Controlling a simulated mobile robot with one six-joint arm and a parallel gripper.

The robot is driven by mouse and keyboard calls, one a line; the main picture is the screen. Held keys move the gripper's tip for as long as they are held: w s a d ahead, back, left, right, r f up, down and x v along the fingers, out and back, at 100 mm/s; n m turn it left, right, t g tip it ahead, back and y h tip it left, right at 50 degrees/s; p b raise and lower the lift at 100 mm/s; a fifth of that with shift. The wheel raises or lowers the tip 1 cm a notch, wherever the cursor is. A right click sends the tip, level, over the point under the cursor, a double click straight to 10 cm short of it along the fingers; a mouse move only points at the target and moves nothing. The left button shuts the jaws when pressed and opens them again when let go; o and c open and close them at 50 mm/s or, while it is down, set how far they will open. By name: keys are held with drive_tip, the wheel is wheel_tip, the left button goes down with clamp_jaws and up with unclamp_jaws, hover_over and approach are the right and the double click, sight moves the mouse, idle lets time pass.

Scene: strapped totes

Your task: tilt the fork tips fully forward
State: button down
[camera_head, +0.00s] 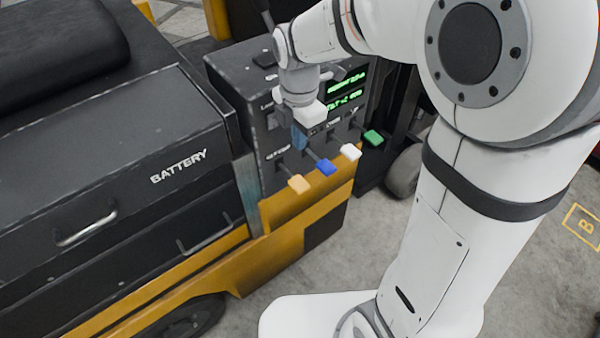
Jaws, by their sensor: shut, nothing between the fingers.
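A dark control panel (251,97) stands on the side of the yellow and black forklift. Several levers stick out of its front face, with an orange knob (298,184), a blue knob (326,168), a white knob (351,152) and a green knob (373,137). Lettering near them is mostly too small or covered to read; which lever is for tilt I cannot tell. My gripper (300,139) points down in front of the panel, above and left of the blue knob. It is shut and empty, and looks apart from the knobs. The fork tips are not in view.
A green-lit display (345,92) sits on the panel, partly behind my wrist. The black battery box (110,165) with handles is at left. A dark upright frame (398,105) and a wheel (405,172) are right of the panel. Grey floor (365,235) is open in front.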

sight(299, 182)
wheel_tip(299, 182, down, 13)
drive_tip(key=shift+r+p, duration=0.1)
drive_tip(key=shift+p, duration=0.5)
